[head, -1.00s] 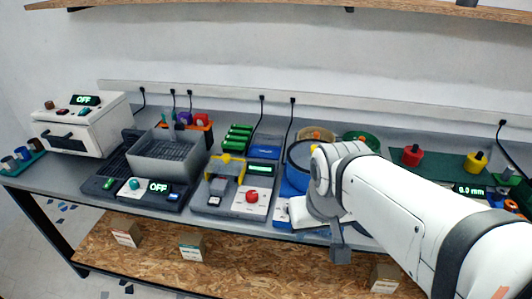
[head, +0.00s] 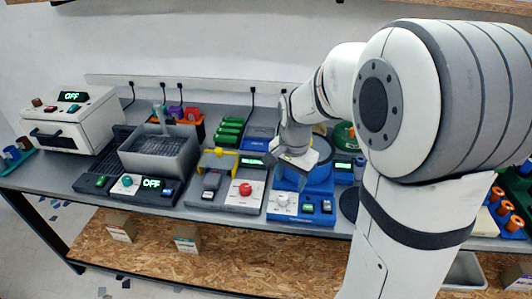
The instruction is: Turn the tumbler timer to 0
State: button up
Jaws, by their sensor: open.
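A blue machine (head: 303,206), which looks like the tumbler, stands near the bench's front edge, left of my large arm links in the head view. The knob's setting is too small to read. My gripper (head: 298,162) is open and empty, above and behind this panel, in front of the tumbler's round drum, which it partly hides. It appears apart from the knob.
Left of the tumbler is a device with a red knob (head: 245,188) and yellow clamp. Further left are a grey basin (head: 158,153) with an OFF display and a white oven (head: 68,122). My arm hides much of the right side.

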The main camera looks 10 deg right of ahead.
aim_at(283, 196)
jog(key=w+f+m, duration=0.1)
jog(key=w+f, duration=0.1)
jog(key=w+f+m, duration=0.2)
jog(key=w, duration=0.1)
jog(key=shift+w+f+g, duration=0.15)
jog(key=shift+f+g, duration=0.25)
notch_tip(283, 196, down, 8)
jog(key=shift+r+p, duration=0.1)
jog(key=shift+p, duration=0.5)
jog(key=c, duration=0.9)
jog(key=shift+w+a, duration=0.1)
jog(key=shift+c, duration=0.4)
